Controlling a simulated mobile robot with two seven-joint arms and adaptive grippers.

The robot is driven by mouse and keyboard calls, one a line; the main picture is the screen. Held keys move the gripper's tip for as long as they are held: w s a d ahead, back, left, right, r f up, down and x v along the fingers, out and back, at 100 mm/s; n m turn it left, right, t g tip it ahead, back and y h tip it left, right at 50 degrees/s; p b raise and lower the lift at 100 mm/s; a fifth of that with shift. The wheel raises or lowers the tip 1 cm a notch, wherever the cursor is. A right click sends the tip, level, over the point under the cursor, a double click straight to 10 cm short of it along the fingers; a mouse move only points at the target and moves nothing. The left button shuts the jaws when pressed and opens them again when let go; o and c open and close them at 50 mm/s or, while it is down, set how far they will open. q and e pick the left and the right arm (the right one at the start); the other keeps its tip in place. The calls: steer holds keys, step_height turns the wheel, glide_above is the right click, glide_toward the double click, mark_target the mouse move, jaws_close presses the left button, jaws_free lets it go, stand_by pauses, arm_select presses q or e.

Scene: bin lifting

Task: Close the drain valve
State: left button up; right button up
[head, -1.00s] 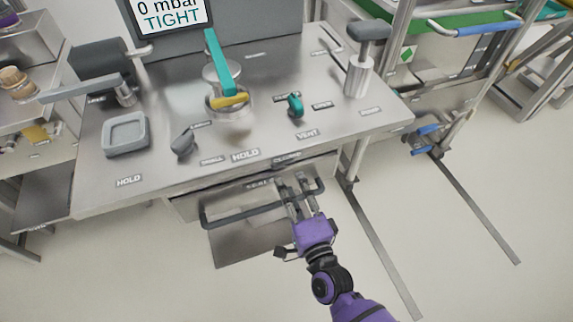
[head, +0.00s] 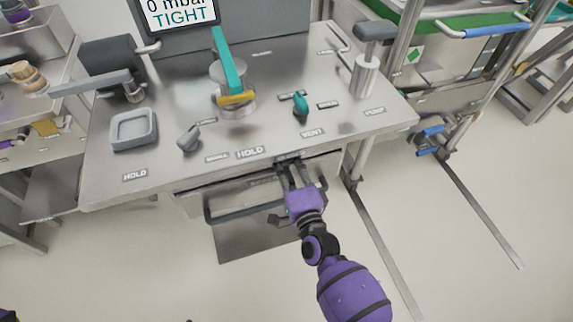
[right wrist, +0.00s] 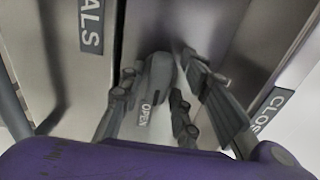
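The drain valve appears to be the grey lever (right wrist: 158,78) under the front edge of the bench in the right wrist view. An OPEN label (right wrist: 147,115) shows beside its near end, and a partly cut-off CLOSED label (right wrist: 268,108) is off to the right. My right gripper (head: 291,170) is at the bench's front edge, above the drawer handle. Its fingers are spread on either side of the lever; I cannot tell whether they touch it. In the head view the fingers mostly hide the lever.
A drawer with a dark bar handle (head: 235,214) is just below my right gripper. The bench top (head: 330,125) carries a teal-handled lid (head: 228,62), a small teal vent knob (head: 301,104) and a grey tray (head: 134,130). Open floor lies to the right.

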jaws_close()
steer(key=shift+n, duration=0.3)
steer(key=n, duration=0.2)
steer(key=shift+n+p, duration=0.4)
steer(key=n, duration=0.3)
steer(key=shift+n+p, duration=0.3)
steer(key=shift+p, duration=0.05)
steer(key=n, duration=0.2)
steer(key=shift+n+p, duration=0.3)
steer(key=shift+n, duration=0.1)
steer(key=n, duration=0.3)
steer(key=shift+n, duration=0.3)
steer(key=shift+n+p, duration=0.45)
steer(key=shift+n, duration=1.75)
